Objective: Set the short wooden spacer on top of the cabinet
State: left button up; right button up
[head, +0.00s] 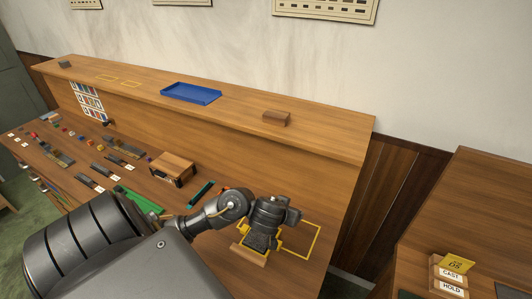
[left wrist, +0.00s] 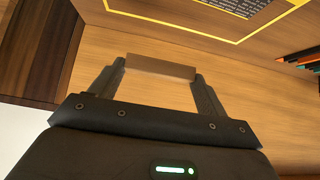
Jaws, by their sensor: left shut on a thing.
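My left gripper (head: 252,246) is over the lower counter at the front right, pointing down. It is shut on a short wooden spacer (head: 248,257), a plain brown block. In the left wrist view the spacer (left wrist: 160,67) spans the gap between the two fingertips of the gripper (left wrist: 160,72). I cannot tell whether it touches the counter. The cabinet top (head: 330,138) is the long raised wooden ledge behind and above the counter. My right gripper is not in view.
On the cabinet top are a blue tray (head: 190,93), a brown block (head: 276,118) and a small dark block (head: 65,64), with bare wood between them. A yellow outline (head: 318,240) lies beside my gripper. A small wooden stand (head: 173,166) and several small parts occupy the counter's left.

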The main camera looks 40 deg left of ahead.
pick_arm(q)
jog(key=a+f+b, duration=0.1)
jog(key=f, duration=0.1)
jog(key=a+f+b, duration=0.4)
jog(key=shift+s+a, duration=0.25)
jog(key=shift+a, duration=0.15)
jog(key=shift+s+a, duration=0.1)
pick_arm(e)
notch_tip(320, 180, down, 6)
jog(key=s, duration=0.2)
pick_arm(q)
jog(key=shift+a+f+b, duration=0.1)
jog(key=shift+b, duration=0.25)
jog(key=f+b, duration=0.3)
jog(key=shift+a+f, duration=0.15)
jog(key=shift+a, duration=0.15)
jog(key=shift+f+b, duration=0.25)
jog(key=shift+b, duration=0.1)
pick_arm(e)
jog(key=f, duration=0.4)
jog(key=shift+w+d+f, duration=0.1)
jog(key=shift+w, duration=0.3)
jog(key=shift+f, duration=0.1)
